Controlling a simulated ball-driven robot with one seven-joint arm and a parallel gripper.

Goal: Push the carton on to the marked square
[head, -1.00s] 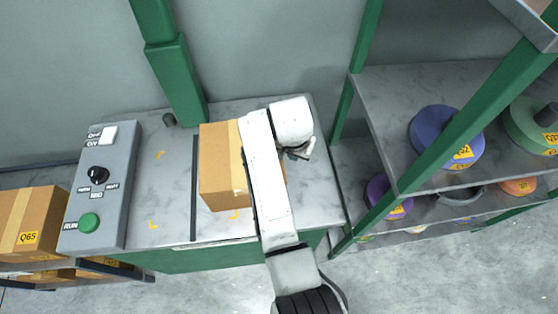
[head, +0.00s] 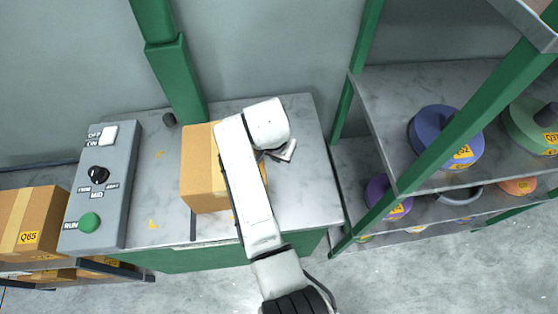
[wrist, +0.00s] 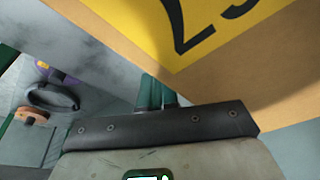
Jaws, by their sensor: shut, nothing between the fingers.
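The brown carton (head: 202,170) with a pale tape strip stands on the grey marbled table, partly hidden behind my arm. Yellow corner marks of the square show left of it, one at the upper left (head: 159,154) and one at the lower left (head: 153,224). The carton covers part of the square's right side. My gripper (head: 287,151) is to the right of the carton, low over the table. In the wrist view my shut, empty fingers (wrist: 156,94) are close against the carton's labelled face (wrist: 265,65); contact cannot be told for certain.
A control box (head: 100,185) with a knob and green button stands at the table's left. A green post (head: 178,85) rises behind the carton. A shelf with coloured spools (head: 445,135) is at the right. A dark strip (head: 193,228) crosses the table under the carton.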

